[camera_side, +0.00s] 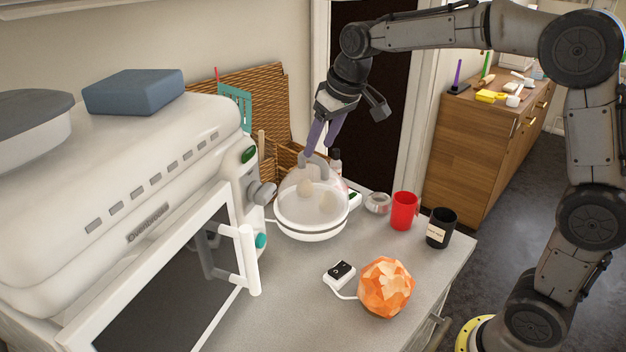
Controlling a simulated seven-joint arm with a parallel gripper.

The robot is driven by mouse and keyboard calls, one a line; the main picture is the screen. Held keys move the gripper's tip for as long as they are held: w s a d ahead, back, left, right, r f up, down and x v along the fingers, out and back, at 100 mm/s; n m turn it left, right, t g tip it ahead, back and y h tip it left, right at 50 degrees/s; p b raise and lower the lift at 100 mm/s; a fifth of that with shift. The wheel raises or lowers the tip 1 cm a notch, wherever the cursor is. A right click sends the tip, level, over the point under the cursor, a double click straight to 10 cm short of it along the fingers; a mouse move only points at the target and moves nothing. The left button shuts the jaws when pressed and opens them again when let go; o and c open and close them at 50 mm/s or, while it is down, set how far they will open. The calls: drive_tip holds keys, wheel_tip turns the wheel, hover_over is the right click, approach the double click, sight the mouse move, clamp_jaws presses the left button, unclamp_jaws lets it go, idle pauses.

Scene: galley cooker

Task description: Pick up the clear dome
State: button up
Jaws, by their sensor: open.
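The clear dome (300,203) is see-through and sits on a white round base (313,236) on the counter, right of the oven. It has a grey arched handle (317,163) on top. Pale rounded things show through it. My gripper (315,153) points down from above, with its purple fingers at the dome's handle. The fingers look slightly apart. I cannot tell from this view whether they touch the handle or stand around it.
A white oven (120,190) stands close on the left, its door handle (247,258) jutting out. A red mug (404,211), a black mug (440,228) and a glass jar (377,204) stand to the right.

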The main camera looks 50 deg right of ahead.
sight(313, 180)
drive_tip(key=x, duration=0.5)
drive_tip(key=shift+w+r, duration=0.1)
drive_tip(key=shift+w, duration=0.1)
drive_tip(key=shift+c, duration=0.3)
clamp_jaws()
idle(0.9)
